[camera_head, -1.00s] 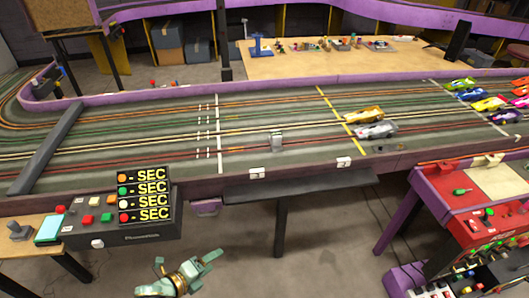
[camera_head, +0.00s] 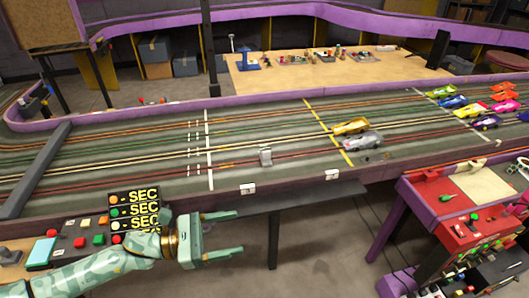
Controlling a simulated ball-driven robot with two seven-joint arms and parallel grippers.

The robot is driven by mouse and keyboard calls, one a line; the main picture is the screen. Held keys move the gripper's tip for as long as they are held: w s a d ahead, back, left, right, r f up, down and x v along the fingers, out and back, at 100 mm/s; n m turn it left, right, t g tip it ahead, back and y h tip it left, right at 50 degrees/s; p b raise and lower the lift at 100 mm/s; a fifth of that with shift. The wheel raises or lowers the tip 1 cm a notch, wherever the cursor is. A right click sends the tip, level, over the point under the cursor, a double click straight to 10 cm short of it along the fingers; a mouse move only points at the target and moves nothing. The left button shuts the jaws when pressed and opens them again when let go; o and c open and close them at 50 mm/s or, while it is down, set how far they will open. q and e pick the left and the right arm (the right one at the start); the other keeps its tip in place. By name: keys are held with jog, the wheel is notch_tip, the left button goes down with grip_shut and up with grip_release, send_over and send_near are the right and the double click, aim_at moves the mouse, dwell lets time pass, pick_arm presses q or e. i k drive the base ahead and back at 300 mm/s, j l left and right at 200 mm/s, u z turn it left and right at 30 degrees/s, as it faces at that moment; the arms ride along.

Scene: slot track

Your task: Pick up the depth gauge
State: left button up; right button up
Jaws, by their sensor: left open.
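My left gripper (camera_head: 238,232) is open and empty. It is in front of the track and lower in the picture than the block, its two fingers pointing right, well apart from the block. My right gripper is not in view.
Two toy cars (camera_head: 352,126) stand by the yellow line, with several more at the right. The timer box (camera_head: 133,210) is partly behind my left arm. A dark ledge (camera_head: 290,195) runs below the track's front edge. A red console (camera_head: 465,215) stands at the right.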

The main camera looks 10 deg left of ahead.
aim_at(264, 154)
jog(key=i+j, duration=0.25)
jog(key=i, duration=0.2)
jog(key=i+j, duration=0.25)
jog(key=i, duration=0.2)
jog(key=i+j, duration=0.2)
jog(key=i, duration=0.25)
